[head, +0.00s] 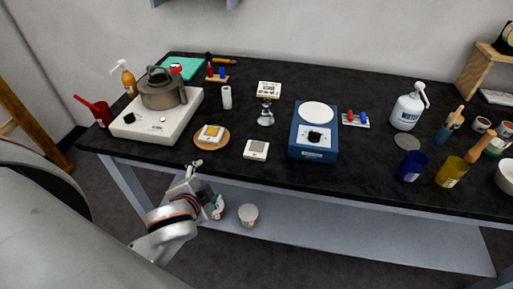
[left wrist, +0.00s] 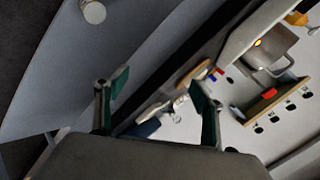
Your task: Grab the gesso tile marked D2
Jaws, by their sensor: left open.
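Several pale square pieces could be the gesso tile; I cannot read a D2 mark on any of them. One piece with a gold centre (head: 211,133) lies on a round wooden board (head: 199,145). A white piece with a grey patch (head: 257,150) lies on the black worktop near the front edge. Another white piece with dark marks (head: 269,88) lies farther back. My left gripper (head: 195,166) is at the worktop's front edge, just below the wooden board in the picture. In the left wrist view its green-padded fingers (left wrist: 160,98) are apart and empty. My right gripper is out of view.
A kettle (head: 160,92) stands on a white hotplate (head: 137,126) at left. A blue device (head: 313,144) with a white disc is mid-table. A pump bottle (head: 405,110) and cups crowd the right. A grey shelf (head: 340,228) below holds a white container (head: 248,213).

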